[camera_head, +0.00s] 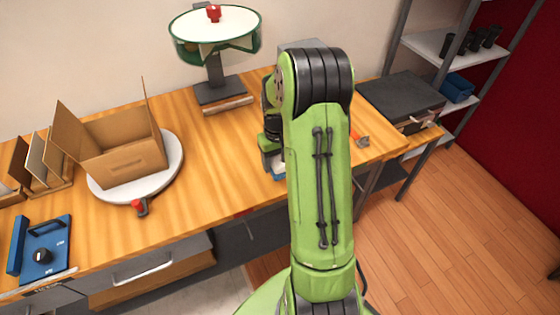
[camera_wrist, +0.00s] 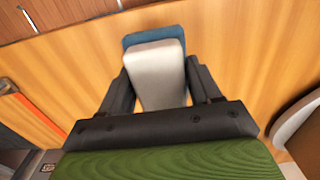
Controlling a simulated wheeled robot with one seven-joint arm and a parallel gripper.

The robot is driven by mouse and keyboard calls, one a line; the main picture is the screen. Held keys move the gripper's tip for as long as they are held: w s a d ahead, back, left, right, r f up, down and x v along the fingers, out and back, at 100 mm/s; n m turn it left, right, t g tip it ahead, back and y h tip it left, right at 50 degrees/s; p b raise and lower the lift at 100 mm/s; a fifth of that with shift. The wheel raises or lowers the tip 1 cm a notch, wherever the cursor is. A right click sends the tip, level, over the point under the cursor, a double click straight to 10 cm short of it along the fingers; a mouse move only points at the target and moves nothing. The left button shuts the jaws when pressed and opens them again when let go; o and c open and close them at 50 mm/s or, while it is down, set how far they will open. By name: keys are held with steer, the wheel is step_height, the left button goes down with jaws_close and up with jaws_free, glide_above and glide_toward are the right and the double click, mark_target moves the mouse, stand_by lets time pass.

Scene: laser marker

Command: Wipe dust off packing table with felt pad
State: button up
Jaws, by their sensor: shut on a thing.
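The felt pad (camera_wrist: 155,72) shows in the wrist view as a pale grey block with a blue part at its far edge. My gripper (camera_wrist: 158,84) is shut on it, one dark finger on each side. In the head view, a small blue and white part of the pad (camera_head: 274,166) shows beside my green arm, which hides most of the gripper. The pad is at or just above the wooden packing table (camera_head: 222,150); I cannot tell whether it touches. No dust can be made out on the visible tabletop.
An open cardboard box (camera_head: 125,155) stands on a round white turntable (camera_head: 172,165) at left. A green-rimmed round stand (camera_head: 215,85) is at the back. An orange-handled tool (camera_head: 357,136) lies right of my arm. The table between turntable and arm is clear.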

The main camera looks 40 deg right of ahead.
steer(key=shift+r+p, duration=0.95)
steer(key=shift+r, duration=0.55)
